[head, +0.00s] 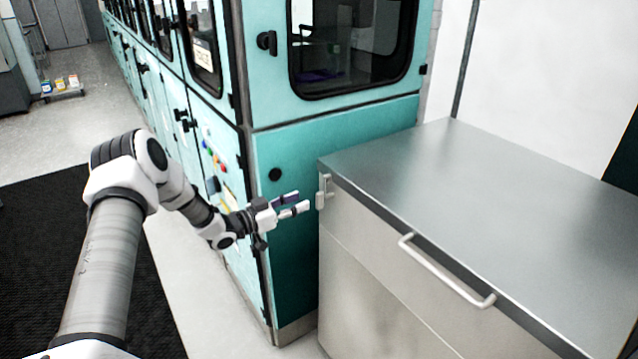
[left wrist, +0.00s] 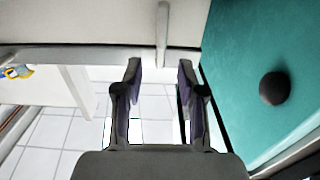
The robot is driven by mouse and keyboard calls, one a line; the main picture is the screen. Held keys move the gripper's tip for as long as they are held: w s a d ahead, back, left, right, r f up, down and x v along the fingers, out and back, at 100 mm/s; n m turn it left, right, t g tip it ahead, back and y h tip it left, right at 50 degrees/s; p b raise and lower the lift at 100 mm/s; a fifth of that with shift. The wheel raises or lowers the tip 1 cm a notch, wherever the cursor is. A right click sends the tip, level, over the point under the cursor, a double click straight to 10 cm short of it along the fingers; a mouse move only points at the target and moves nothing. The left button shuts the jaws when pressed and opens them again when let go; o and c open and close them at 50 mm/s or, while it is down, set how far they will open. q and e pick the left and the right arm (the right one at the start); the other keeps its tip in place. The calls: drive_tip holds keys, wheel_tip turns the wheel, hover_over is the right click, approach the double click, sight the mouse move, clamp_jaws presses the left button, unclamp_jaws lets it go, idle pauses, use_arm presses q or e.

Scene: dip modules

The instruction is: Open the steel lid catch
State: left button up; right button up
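The steel lid catch (head: 322,191) is a small metal piece on the left front corner of the steel chest (head: 365,275), just below the lid (head: 480,200). The lid lies flat and looks closed. My left gripper (head: 297,203) is open and empty, just left of the catch, with its fingers pointing at it. In the left wrist view my left gripper (left wrist: 160,75) has its two fingertips apart, and an upright bar that looks like the catch (left wrist: 162,35) stands ahead, between their lines. The fingers look apart from it. My right gripper is not in view.
A teal machine cabinet (head: 330,150) stands close behind the gripper, with a dark round knob (left wrist: 274,88) in the wrist view. Pale floor and a black mat (head: 40,240) lie at left.

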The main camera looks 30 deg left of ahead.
sight(316, 194)
use_arm(q)
drive_tip(key=x, duration=0.8)
drive_tip(key=shift+a, duration=0.15)
clamp_jaws()
